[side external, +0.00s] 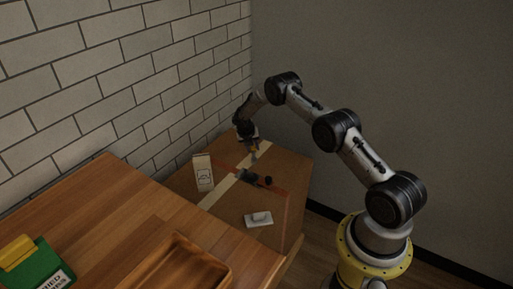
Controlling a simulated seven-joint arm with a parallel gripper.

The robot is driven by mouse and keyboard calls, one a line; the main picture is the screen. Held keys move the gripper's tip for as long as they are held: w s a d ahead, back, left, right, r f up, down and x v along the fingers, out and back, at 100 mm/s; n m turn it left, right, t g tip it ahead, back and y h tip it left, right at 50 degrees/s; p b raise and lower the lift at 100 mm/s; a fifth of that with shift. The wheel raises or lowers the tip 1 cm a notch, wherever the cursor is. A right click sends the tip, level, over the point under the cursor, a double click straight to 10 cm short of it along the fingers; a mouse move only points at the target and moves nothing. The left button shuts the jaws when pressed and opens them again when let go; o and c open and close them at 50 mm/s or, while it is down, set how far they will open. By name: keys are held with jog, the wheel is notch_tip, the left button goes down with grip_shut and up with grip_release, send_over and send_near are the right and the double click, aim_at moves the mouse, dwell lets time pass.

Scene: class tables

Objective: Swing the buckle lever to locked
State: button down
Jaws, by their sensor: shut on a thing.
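The buckle (247,175) is a small dark piece on a reddish strap (277,188) that runs across the top of a brown box. A cream strip (220,193) crosses the strap there. My gripper (255,156) points down just behind the buckle, over the far part of the box top. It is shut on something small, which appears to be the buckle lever. The fingertips and the lever are too small and dark to make out its exact angle. A small dark knob (268,180) shows at the right of the buckle.
A wooden table (110,218) with a wooden tray (212,262) and a green box (45,263) fills the lower left. A brick wall stands behind.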

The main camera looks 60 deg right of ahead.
jog(key=n, duration=0.1)
jog(key=w+a+n+t, duration=0.1)
jog(key=shift+a+n, duration=0.15)
jog(key=shift+n, duration=0.25)
jog(key=shift+w+a+n+t+y, duration=0.25)
jog(key=shift+a+n+t+y, duration=0.15)
jog(key=shift+n, duration=0.5)
jog(key=shift+w+a+n+t+y, duration=0.3)
jog(key=shift+a+n+t, duration=0.15)
jog(key=shift+n, duration=0.45)
jog(key=c, duration=0.6)
grip_release()
jog(key=v, duration=1.4)
